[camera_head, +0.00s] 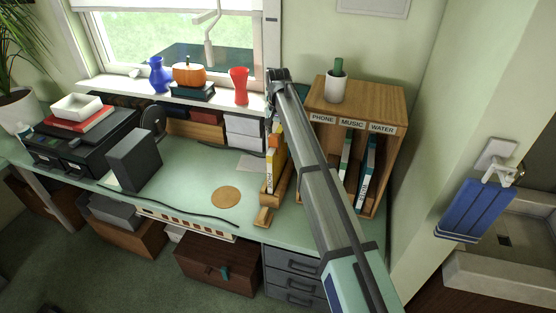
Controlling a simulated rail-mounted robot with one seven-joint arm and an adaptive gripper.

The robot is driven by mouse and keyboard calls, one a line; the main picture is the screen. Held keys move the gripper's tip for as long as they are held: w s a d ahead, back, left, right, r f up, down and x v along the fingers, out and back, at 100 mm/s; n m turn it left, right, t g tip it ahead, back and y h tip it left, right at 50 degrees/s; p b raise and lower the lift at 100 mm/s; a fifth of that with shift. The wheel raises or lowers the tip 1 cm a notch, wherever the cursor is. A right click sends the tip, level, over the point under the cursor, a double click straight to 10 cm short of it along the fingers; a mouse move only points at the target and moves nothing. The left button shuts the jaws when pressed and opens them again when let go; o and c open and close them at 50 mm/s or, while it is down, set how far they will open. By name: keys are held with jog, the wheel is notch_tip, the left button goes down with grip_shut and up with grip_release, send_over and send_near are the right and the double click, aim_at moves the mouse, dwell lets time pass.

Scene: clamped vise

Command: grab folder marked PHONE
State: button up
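A wooden shelf (392,104) at the right end of the desk carries the labels PHONE (323,118), MUSIC (351,123) and WATER (381,128). My arm hides most of the space under PHONE. White-and-green folders (345,160) stand under MUSIC, and a teal folder (366,175) stands under WATER. Left of my arm, a yellow folder with a white spine label (270,170) stands upright in a wooden holder (265,216); its lettering is too small to read surely. My gripper (278,75) is at the arm's far end, near the window sill. Its fingers cannot be made out.
A cactus pot (336,87) stands on the shelf. The sill holds a blue vase (158,75), a pumpkin (189,72) and a red vase (239,87). A dark speaker (134,158) and a printer (80,140) stand at left. The desk middle is clear around a round mat (226,196).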

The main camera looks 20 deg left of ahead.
jog(key=shift+f, duration=0.5)
grip_shut()
